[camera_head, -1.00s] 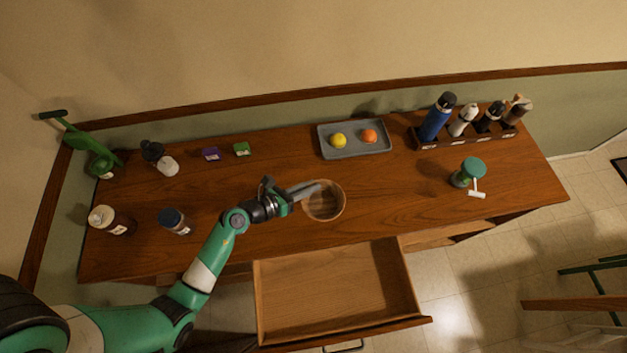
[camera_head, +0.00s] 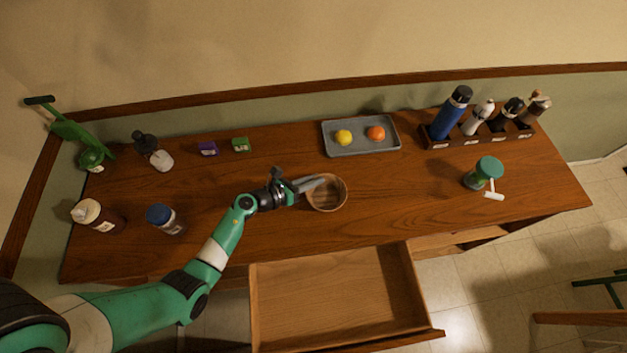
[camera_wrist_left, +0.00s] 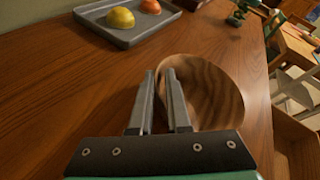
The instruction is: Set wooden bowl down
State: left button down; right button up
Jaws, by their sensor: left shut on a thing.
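The wooden bowl (camera_head: 328,196) is round and light brown, near the front middle of the counter. My left gripper (camera_head: 318,183) reaches it from the left and is shut on its left rim. In the left wrist view the bowl (camera_wrist_left: 215,92) shows to the right of the fingers, and the gripper (camera_wrist_left: 164,78) has its two fingers close together at the near rim. The bowl looks about level and at or close to the counter top; I cannot tell if it touches. My right gripper is not in view.
An open drawer (camera_head: 335,300) juts out below the bowl. A grey tray (camera_head: 362,149) with a yellow and an orange fruit lies behind. A bottle rack (camera_head: 480,137) and green-topped container (camera_head: 487,169) stand right. Several jars stand left. Counter around the bowl is clear.

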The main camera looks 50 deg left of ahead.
pick_arm(q)
jog(key=shift+f, duration=0.2)
jog(key=c, duration=0.9)
grip_release()
jog(key=shift+r, duration=0.1)
jog(key=shift+r, duration=0.2)
jog(key=shift+s+r+p, duration=0.15)
jog(key=shift+s+p, duration=0.15)
jog(key=p+v, duration=0.2)
jog(key=v, duration=0.9)
jog(key=shift+s, duration=0.25)
